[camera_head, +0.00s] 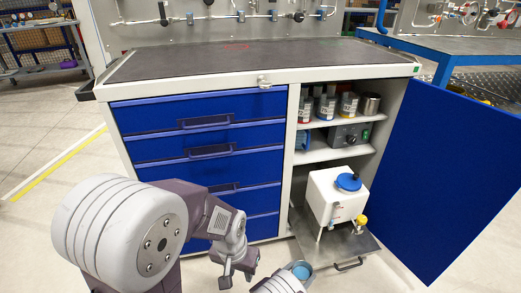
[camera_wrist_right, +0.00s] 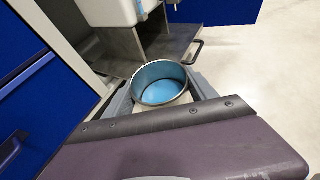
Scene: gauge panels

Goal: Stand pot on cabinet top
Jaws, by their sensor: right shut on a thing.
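The pot, a round metal vessel with a blue inside, shows at the bottom edge of the head view (camera_head: 301,270) and in the right wrist view (camera_wrist_right: 160,84). My right gripper (camera_wrist_right: 160,98) is shut on it, one finger on each side, in front of the cabinet and low down. The pot looks upright and empty. The cabinet top (camera_head: 250,62) is a dark mat with a pale rim, well above the pot. My left gripper (camera_head: 238,270) hangs in front of the blue drawers, empty, with its fingers apart.
The blue door (camera_head: 445,170) stands open at the right. A white tank (camera_head: 335,196) with a blue cap sits on a pulled-out shelf (camera_head: 345,246). Bottles and a metal cup (camera_head: 370,104) stand on the upper shelf.

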